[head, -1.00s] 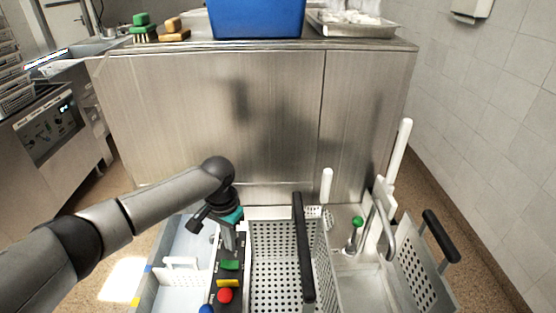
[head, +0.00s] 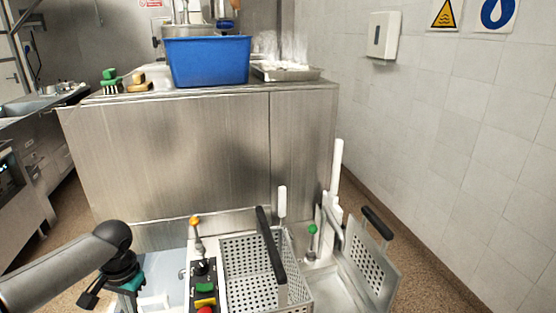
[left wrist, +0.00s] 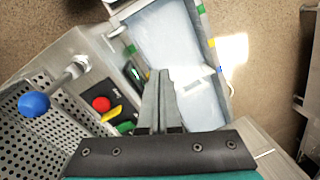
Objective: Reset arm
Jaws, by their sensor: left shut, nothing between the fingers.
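My left gripper (left wrist: 160,76) is shut and empty in the left wrist view, its two grey fingers together. It hangs above the edge between a shallow pale tray (left wrist: 168,33) and the control panel with a red button (left wrist: 102,104), a green button and a yellow button. In the head view my left arm comes in at lower left, with the wrist left of the control panel (head: 204,267); the fingertips are cut off by the bottom edge. My right gripper is in neither view.
A perforated basket (head: 240,254) with a black handle (head: 271,256) stands right of the panel. A second perforated basket (head: 369,265) leans at the right. Levers with an orange knob (head: 194,220) and a green knob (head: 312,229) rise nearby. A steel cabinet (head: 190,150) closes off the back.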

